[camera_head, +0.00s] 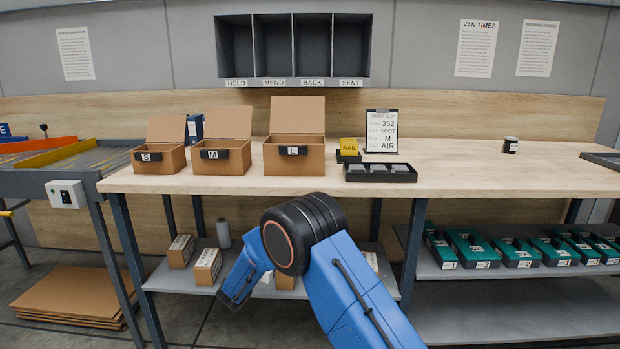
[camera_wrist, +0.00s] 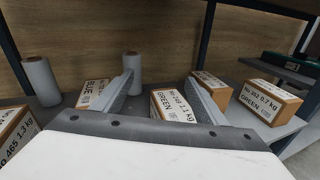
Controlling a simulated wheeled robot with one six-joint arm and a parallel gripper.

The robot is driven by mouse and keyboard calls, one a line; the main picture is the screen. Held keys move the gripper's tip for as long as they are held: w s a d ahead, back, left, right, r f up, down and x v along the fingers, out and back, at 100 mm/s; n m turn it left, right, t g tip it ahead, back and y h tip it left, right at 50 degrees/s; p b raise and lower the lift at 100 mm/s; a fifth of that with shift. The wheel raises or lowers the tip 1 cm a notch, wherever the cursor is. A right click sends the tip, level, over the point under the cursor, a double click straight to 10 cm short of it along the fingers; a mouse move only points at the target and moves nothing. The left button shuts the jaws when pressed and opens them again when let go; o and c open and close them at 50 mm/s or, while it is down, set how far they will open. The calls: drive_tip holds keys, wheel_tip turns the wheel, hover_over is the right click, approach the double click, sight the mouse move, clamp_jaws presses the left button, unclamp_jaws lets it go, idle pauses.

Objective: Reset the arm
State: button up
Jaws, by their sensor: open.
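My blue arm (camera_head: 350,290) is bent, with its black elbow joint in front of the workbench and its forearm reaching down toward the lower shelf. My gripper (camera_wrist: 162,78) shows in the wrist view, its two grey fingers apart. A brown box (camera_wrist: 172,104) labelled GREEN, 1.3 kg, shows between and beyond the fingers; I cannot tell how far off it is. Nothing is visibly held. The fingers cannot be made out in the head view.
Labelled boxes (camera_head: 207,266) and a grey roll (camera_head: 223,235) stand on the lower shelf (camera_head: 180,279). A box labelled 352 (camera_wrist: 268,102) is at right in the wrist view. The bench (camera_head: 450,179) carries open cartons S, M and L (camera_head: 294,155), a dark tray (camera_head: 380,177) and an order slip (camera_head: 381,132).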

drive_tip(key=s+d+r+m+g+h, duration=0.1)
drive_tip(key=s+d+r+m+g, duration=0.3)
drive_tip(key=d, duration=0.6)
drive_tip(key=s+d+r+m+g+h, duration=0.1)
drive_tip(key=s+d+r+m+h, duration=0.15)
drive_tip(key=d+r, duration=0.5)
drive_tip(key=s+d+r+m+g+h, duration=0.1)
drive_tip(key=s+d+r+m+g, duration=0.3)
drive_tip(key=d, duration=0.8)
drive_tip(key=s+d+r+m+g+y, duration=0.1)
drive_tip(key=s+d+r+m, duration=0.35)
drive_tip(key=s+d, duration=0.45)
drive_tip(key=s+d+m+g+y, duration=0.1)
drive_tip(key=s+d+m+y, duration=0.2)
drive_tip(key=s, duration=0.7)
drive_tip(key=s+d+m+g+y, duration=0.1)
drive_tip(key=s+d+m, duration=0.3)
drive_tip(key=s, duration=0.6)
drive_tip(key=s+d+m+g+y, duration=0.15)
drive_tip(key=s+m, duration=0.25)
drive_tip(key=s, duration=0.5)
drive_tip(key=s+a+f+m+t+y, duration=0.1)
drive_tip(key=s+m+y, duration=0.1)
drive_tip(key=s, duration=0.3)
drive_tip(key=s+a+f+m+t+y, duration=0.1)
drive_tip(key=s+a+m+y, duration=0.1)
drive_tip(key=s, duration=0.3)
drive_tip(key=shift+a+m, duration=0.25)
drive_tip(key=shift+m, duration=0.15)
